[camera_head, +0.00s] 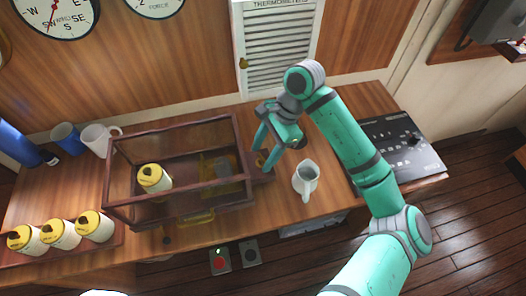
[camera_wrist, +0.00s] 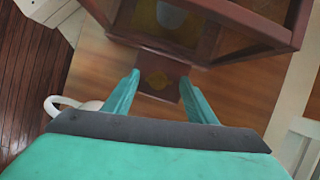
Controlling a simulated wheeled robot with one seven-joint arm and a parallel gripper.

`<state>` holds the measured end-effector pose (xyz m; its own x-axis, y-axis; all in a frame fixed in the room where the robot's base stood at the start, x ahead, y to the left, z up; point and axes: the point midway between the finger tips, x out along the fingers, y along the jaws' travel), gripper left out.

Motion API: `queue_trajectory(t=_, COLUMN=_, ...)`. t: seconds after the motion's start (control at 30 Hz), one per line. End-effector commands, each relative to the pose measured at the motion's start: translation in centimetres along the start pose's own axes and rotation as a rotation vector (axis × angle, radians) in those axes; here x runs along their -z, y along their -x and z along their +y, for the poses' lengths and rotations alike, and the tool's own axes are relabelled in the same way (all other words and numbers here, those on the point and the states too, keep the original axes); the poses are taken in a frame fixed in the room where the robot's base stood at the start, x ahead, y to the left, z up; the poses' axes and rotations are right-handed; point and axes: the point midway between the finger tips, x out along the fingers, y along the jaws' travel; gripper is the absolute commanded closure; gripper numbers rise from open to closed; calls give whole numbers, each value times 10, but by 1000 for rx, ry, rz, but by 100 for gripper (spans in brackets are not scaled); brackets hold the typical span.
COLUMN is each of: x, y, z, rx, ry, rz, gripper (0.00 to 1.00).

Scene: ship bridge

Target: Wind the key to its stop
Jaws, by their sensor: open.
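A wooden-framed glass case (camera_head: 122,213) stands on the wooden counter, with a white drum with a yellow top (camera_head: 153,180) inside. A small brass-coloured piece, apparently the key (camera_wrist: 156,79), sits on a brown block (camera_wrist: 146,60) at the case's right end. The key is small and partly hidden by my fingers in the head view. My gripper (camera_head: 264,154) is open, its two fingers pointing down at this block. In the wrist view my fingertips (camera_wrist: 158,79) are on either side of the key, with a gap to each side. I cannot tell their height above it.
A grey-white jug (camera_head: 306,180) stands close to the right of my gripper. A black control panel (camera_head: 402,143) is further right. Several yellow-topped drums (camera_head: 60,234) stand at the left front. Mugs (camera_head: 97,139) and a blue cylinder (camera_head: 22,144) are at the back left.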

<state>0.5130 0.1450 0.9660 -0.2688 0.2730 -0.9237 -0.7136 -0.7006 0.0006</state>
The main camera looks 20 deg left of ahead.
Motion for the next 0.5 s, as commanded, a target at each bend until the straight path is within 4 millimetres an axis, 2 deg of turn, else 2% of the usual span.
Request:
queue_trajectory(t=0.2, x=2, y=1, z=1, rx=2, ry=-4, rz=0, gripper=48)
queue_trajectory(t=0.37, x=0, y=0, z=0, rx=0, ry=0, rz=0, gripper=87)
queue_trajectory(t=0.4, x=0, y=0, z=0, rx=-1, ry=1, rz=0, gripper=90)
queue_trajectory(t=0.5, x=-2, y=-1, z=0, rx=-3, ry=4, rz=0, gripper=90)
